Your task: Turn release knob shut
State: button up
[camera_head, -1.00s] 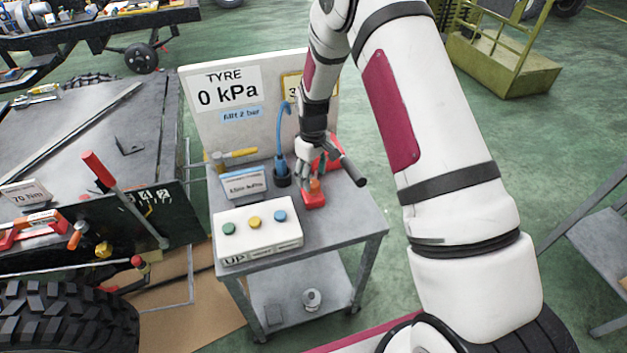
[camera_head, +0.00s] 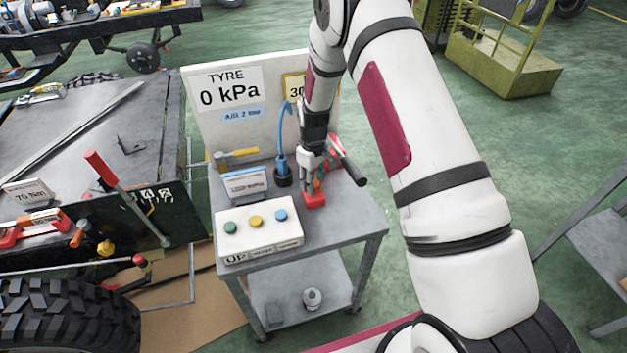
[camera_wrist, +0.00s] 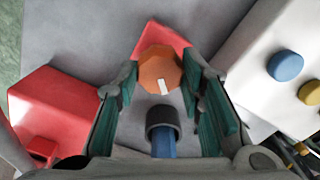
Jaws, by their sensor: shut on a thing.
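The orange many-sided knob (camera_wrist: 157,66) shows in the wrist view on a red base (camera_wrist: 168,35). A white mark on its top points down toward the gripper's palm and slightly right. My gripper (camera_wrist: 166,82) has its green-padded fingers on both sides of the knob and is shut on it. In the head view my gripper (camera_head: 312,187) reaches down onto the red base (camera_head: 315,201) on the trolley top, and its fingers hide most of the knob.
A blue hose (camera_head: 281,140) in a dark socket stands close left of my gripper. A red device with a dark handle (camera_head: 353,171) is just right. The button box (camera_head: 258,230) and a small sign (camera_head: 244,184) sit in front and left. A gauge board (camera_head: 215,125) rises behind.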

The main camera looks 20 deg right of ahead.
aim_at(314, 183)
jog(key=m+b, duration=0.1)
jog(key=m, duration=0.3)
jog(key=shift+m, duration=0.3)
jog(key=shift+m+b, duration=0.85)
jog(key=shift+m, duration=1.35)
jog(key=o, duration=1.2)
jog(key=shift+c, duration=0.2)
notch_tip(314, 183, up, 12)
